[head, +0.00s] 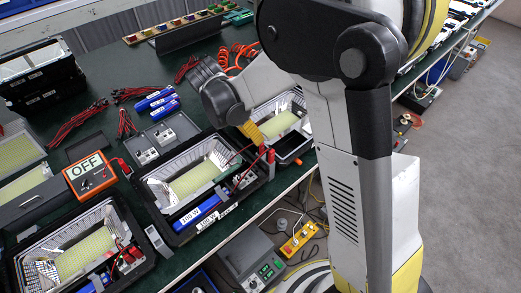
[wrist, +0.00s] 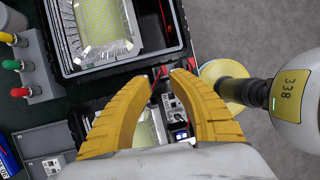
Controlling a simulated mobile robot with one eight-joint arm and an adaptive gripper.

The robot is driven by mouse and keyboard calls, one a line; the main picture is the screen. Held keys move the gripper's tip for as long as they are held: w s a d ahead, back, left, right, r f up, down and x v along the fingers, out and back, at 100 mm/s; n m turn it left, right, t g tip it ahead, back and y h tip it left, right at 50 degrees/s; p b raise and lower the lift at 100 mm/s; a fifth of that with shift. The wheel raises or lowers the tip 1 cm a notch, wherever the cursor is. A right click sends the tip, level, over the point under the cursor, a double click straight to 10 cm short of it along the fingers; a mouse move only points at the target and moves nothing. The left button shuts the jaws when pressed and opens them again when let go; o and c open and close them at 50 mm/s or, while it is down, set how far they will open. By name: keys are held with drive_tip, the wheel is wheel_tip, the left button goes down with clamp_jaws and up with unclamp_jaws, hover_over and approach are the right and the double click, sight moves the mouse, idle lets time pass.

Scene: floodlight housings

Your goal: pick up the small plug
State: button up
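My gripper (head: 250,132) has yellow fingers and hangs over the right end of a middle floodlight housing. In the wrist view its fingers (wrist: 159,74) are spread apart, with nothing held between them. A small red plug-like piece (wrist: 162,71) with a dark lead shows between and beyond the fingertips. In the head view red connectors (head: 268,155) stand at the right corner of the 100 W housing (head: 190,228), just below the fingers. Which piece is the small plug I cannot tell for sure. The fingertips appear apart from the red piece.
Other open housings stand at the front left (head: 72,255) and behind my gripper (head: 283,118). An orange meter reading OFF (head: 90,177), blue cylinders (head: 157,101) and red lead bundles (head: 75,122) lie on the dark green table. Grey floor (head: 465,130) is beyond its right edge.

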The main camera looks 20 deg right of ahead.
drive_tip(key=b+x, duration=0.2)
drive_tip(key=x, duration=0.3)
drive_tip(key=shift+d+r, duration=0.1)
drive_tip(key=shift+d, duration=0.05)
drive_tip(key=shift+r, duration=0.1)
drive_tip(key=shift+c, duration=0.4)
clamp_jaws()
wheel_tip(320, 180, up, 10)
drive_tip(key=p, duration=0.3)
drive_tip(key=shift+p, duration=0.4)
